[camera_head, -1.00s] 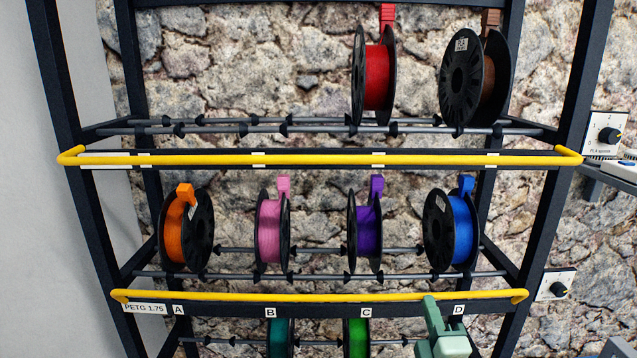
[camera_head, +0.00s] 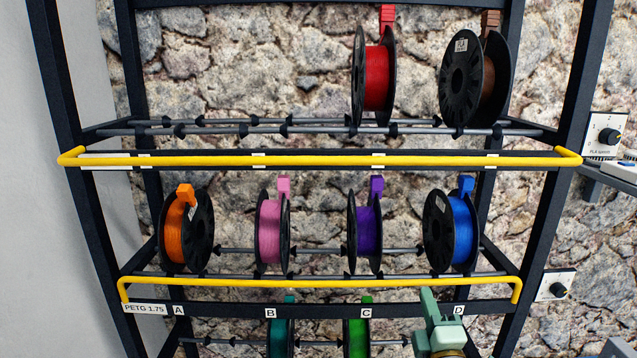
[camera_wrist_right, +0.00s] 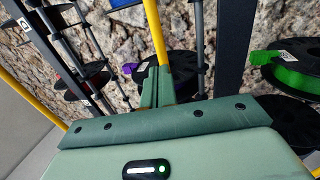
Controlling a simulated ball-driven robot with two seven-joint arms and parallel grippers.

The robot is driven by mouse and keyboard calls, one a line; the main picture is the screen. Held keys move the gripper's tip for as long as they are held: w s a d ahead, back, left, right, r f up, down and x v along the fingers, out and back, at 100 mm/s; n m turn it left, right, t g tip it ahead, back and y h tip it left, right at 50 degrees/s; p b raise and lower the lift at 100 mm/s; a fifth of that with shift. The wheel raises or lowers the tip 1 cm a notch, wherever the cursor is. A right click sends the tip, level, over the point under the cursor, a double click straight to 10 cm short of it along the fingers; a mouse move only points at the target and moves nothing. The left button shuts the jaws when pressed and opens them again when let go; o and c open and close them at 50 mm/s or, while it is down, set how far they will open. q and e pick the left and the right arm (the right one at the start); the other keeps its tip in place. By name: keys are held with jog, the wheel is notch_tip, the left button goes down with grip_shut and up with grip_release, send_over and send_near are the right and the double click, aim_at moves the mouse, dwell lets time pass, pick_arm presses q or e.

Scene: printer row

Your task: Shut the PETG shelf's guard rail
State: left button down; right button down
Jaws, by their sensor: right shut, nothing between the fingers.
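The PETG shelf's yellow guard rail (camera_head: 320,283) stands raised above the dark front beam of the shelf labelled PETG 1.75 (camera_head: 144,309). Its bent ends rise from the beam. My right gripper (camera_head: 428,292) is shut and empty, its tips just under the rail near label D. In the right wrist view the shut fingers (camera_wrist_right: 156,82) point at a yellow bar (camera_wrist_right: 156,32) right by their tips. I cannot tell whether they touch it. My left gripper is not in view.
Orange (camera_head: 186,228), pink (camera_head: 271,230), purple (camera_head: 366,230) and blue (camera_head: 452,228) spools hang behind the rail. Another yellow rail (camera_head: 320,160) fronts the shelf above. Teal (camera_head: 281,330) and green (camera_head: 357,332) spools sit below. A dark post (camera_head: 535,245) stands right of my gripper.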

jog(key=r+v, duration=0.2)
jog(key=v, duration=0.6)
jog(key=shift+s, duration=0.6)
jog(key=s+f+m+g+b, duration=0.3)
jog(key=f+m+g+b, duration=0.15)
jog(key=f, duration=1.65)
jog(key=s+f+m+g+b, duration=0.3)
jog(key=f+m+g, duration=0.15)
jog(key=f, duration=1.65)
jog(key=s+d+f+m+g+b, duration=0.2)
jog(key=s+f+g+b, duration=0.3)
jog(key=s+f, duration=1.3)
jog(key=s+d+f+m+g+b, duration=0.2)
jog(key=s+f+g+b, duration=0.4)
jog(key=s+f+b, duration=0.7)
jog(key=s+f+m, duration=0.1)
jog(key=s+f, duration=0.4)
jog(key=f, duration=0.5)
jog(key=shift+s+d+b, duration=0.3)
jog(key=shift+s+d, duration=0.1)
